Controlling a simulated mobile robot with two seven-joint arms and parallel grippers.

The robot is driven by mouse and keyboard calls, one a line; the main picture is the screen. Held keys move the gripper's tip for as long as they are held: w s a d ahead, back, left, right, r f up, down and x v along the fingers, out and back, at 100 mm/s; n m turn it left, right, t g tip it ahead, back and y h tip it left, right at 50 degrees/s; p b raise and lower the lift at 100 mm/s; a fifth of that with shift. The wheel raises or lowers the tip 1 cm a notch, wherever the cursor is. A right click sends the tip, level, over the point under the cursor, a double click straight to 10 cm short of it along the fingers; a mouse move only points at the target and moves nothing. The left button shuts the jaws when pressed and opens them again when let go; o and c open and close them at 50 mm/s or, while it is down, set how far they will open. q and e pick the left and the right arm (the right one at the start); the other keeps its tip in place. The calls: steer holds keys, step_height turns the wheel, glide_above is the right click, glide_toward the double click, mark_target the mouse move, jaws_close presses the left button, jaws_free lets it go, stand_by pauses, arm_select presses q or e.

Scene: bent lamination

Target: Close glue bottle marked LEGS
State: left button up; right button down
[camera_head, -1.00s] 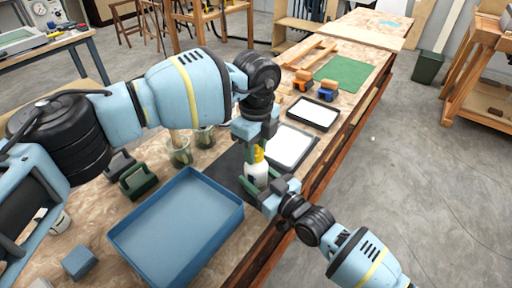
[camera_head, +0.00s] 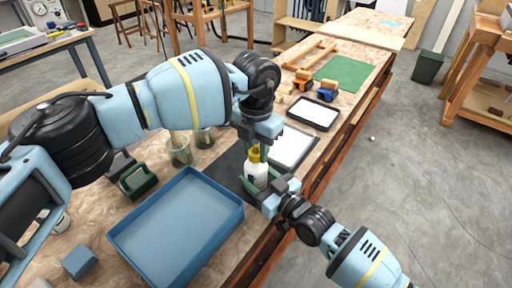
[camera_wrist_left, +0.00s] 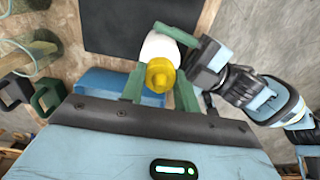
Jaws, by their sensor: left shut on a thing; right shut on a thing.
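The glue bottle (camera_head: 257,174) is white with a yellow cap (camera_head: 254,154) and stands upright on or just above the dark mat; any LEGS marking is too small to read. My right gripper (camera_head: 262,186) is shut on the bottle's body from the right. My left gripper (camera_head: 256,143) comes from above and is shut on the yellow cap. In the left wrist view the cap (camera_wrist_left: 160,74) sits between the green fingers of my left gripper (camera_wrist_left: 160,85), with the white bottle (camera_wrist_left: 160,45) behind it.
A blue tray (camera_head: 122,240) lies left of the bottle. A dark mat (camera_head: 228,168) is under it, with white-faced trays (camera_head: 313,114) beyond. A green sheet (camera_head: 346,74) lies farther back.

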arm_select(q)
steer(key=m, duration=1.2)
steer(key=shift+m, duration=0.4)
steer(key=m, duration=1.6)
steer(key=shift+f, duration=0.1)
steer(key=o, duration=1.1)
